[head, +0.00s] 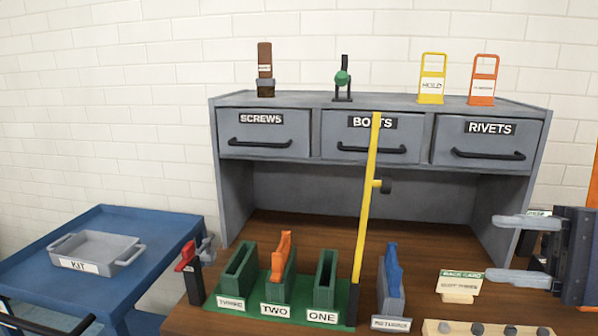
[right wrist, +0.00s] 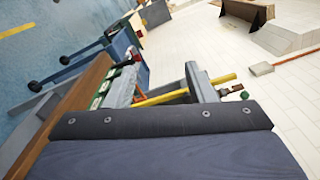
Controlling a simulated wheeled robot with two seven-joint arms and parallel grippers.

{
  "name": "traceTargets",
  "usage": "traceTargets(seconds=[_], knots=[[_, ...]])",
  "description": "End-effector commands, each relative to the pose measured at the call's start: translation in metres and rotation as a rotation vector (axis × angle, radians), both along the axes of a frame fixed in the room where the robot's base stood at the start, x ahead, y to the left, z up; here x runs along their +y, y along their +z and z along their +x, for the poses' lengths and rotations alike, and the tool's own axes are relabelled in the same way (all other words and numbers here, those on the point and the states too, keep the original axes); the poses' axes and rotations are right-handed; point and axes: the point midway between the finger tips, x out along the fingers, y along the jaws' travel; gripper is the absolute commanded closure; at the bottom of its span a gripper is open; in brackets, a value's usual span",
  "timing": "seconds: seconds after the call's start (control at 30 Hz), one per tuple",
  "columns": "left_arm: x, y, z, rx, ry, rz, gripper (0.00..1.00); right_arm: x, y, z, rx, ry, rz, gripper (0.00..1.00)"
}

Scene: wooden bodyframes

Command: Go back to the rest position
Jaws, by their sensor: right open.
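My right gripper (head: 512,250) is at the right edge of the head view. Its two grey fingers point left and stand well apart, with nothing held between them. It is over the right side of the wooden workbench (head: 420,235), near the tan card stand marked BACK CARD (head: 459,284), and no contact with it shows. The right wrist view shows a dark padded part of my own arm (right wrist: 165,120), with the bench and floor tilted beyond it. My left gripper is not seen.
A grey cabinet (head: 230,180) with three shut drawers stands at the back. A yellow upright (head: 367,200) rises before it. A green rack (head: 235,300) with labelled slots and a blue-handled tool (head: 393,270) are in front. A blue cart (head: 100,218) carries a grey KIT tray (head: 128,258).

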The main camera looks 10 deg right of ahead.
Motion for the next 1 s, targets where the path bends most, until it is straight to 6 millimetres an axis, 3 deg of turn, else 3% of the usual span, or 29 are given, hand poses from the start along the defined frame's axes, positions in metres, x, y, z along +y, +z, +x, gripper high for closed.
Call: traceTargets(seconds=[0.27, 0.47, 0.8, 1.0], knots=[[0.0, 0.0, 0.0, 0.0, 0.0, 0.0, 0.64, 0.025, -0.037, -0.004, 0.042, -0.028, -0.108, 0.51], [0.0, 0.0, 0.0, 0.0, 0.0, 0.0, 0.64, 0.052, -0.083, -0.014, 0.061, -0.052, -0.264, 0.51], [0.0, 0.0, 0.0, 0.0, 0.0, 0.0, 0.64, 0.092, -0.196, -0.047, -0.035, -0.07, -0.75, 0.51], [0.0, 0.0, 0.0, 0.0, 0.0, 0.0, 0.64, 0.094, -0.266, -0.067, -0.22, -0.054, -1.134, 0.51]])
